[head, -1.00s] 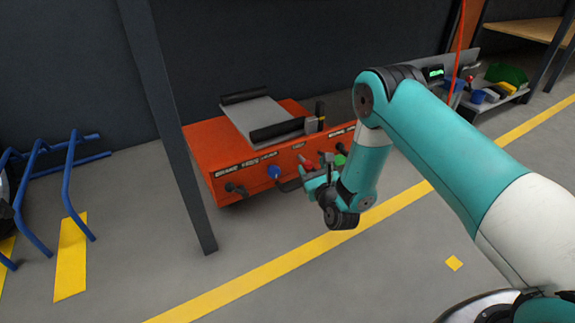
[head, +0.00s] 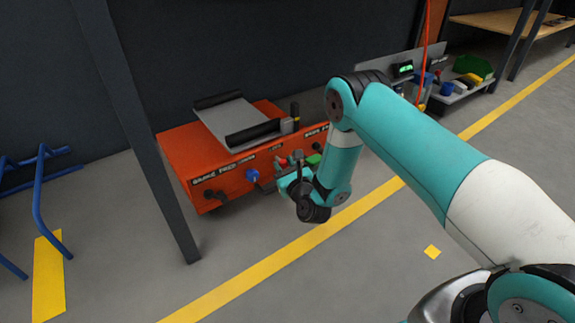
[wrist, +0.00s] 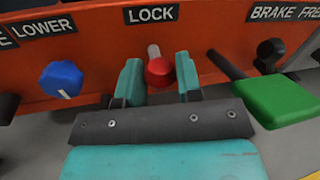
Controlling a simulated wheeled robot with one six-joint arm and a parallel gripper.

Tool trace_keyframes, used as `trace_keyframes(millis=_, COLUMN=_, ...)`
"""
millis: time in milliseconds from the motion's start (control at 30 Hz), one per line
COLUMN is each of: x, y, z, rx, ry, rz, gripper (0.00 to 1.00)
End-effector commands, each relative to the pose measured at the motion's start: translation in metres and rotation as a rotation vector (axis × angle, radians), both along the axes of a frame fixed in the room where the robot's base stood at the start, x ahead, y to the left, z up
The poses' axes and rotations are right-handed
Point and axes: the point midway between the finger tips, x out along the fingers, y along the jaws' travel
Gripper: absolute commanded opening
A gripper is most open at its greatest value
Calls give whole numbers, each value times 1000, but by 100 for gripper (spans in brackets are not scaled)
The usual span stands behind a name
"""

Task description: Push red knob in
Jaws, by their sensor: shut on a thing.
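The red knob (wrist: 159,72) sits on a pale shaft under the LOCK label on the orange panel (wrist: 215,28). Some shaft shows between knob and panel in the wrist view. My gripper (wrist: 159,78) is shut on the knob, with one teal finger on each side of it. In the head view my gripper (head: 285,178) is at the front of the orange machine, and the red knob (head: 283,162) shows only as a small bit of red beside the fingers.
A blue knob (wrist: 61,79) is left of my gripper, and a green-handled lever (wrist: 280,101) sticks out close on the right. In the head view a dark post (head: 135,130) stands left of the machine. The floor in front is clear.

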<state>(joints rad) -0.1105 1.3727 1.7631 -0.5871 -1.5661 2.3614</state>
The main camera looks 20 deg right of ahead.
Motion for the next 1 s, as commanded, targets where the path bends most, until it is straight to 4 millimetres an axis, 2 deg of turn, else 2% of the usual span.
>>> trace_keyframes(millis=200, x=9, y=4, z=0, rx=0, ry=7, rz=7, gripper=0)
trace_keyframes(millis=533, x=12, y=5, z=0, rx=0, ry=2, rz=11, gripper=0)
trace_keyframes(millis=567, x=12, y=5, z=0, rx=0, ry=2, rz=11, gripper=40)
trace_keyframes(millis=633, x=11, y=4, z=0, rx=0, ry=2, rz=9, gripper=56)
trace_keyframes(millis=867, x=11, y=2, z=0, rx=0, ry=2, rz=6, gripper=58)
trace_keyframes(millis=1000, x=9, y=9, z=0, rx=1, ry=3, rz=14, gripper=58)
